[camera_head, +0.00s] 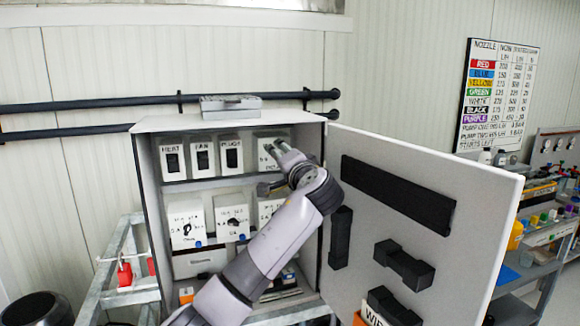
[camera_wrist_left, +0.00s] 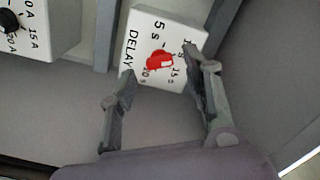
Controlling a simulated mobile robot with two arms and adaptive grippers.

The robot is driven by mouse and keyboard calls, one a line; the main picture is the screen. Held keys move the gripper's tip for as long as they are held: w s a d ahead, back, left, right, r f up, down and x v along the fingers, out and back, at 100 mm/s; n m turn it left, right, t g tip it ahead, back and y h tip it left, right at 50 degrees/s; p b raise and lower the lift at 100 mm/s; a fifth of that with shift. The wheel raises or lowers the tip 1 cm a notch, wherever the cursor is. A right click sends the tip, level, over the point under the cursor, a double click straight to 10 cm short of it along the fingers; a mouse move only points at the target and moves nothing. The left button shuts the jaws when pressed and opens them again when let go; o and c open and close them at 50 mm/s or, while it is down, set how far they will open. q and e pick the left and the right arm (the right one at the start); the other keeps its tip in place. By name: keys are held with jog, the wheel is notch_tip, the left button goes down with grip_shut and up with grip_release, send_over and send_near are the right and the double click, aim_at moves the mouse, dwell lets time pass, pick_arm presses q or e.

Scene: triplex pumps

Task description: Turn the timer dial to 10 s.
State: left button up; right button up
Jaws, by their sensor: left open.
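The timer (camera_wrist_left: 183,33) is a white box marked DELAY, with second labels around a red dial (camera_wrist_left: 160,61). It appears turned sideways in the left wrist view. The dial has a pale pointer mark; I cannot tell exactly which label it points at. In the head view the timer box (camera_head: 267,144) is at the right of the cabinet's top shelf, partly hidden by my left gripper (camera_head: 271,167). My left gripper (camera_wrist_left: 162,67) is open and empty, its fingertips apart on either side of the dial in the picture. I cannot tell whether they touch it. My right gripper is not in view.
Switch boxes (camera_head: 203,159) stand left of the timer in the open cabinet (camera_head: 148,180). Below are boxes with black dials (camera_head: 187,228); one dial (camera_wrist_left: 10,21) shows in the wrist view. The open cabinet door (camera_head: 400,235) with black handles is right of my arm.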

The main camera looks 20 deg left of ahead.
pick_arm(q)
jog(key=v, duration=1)
jog(key=shift+s+d, duration=0.2)
jog(key=shift+s, duration=0.05)
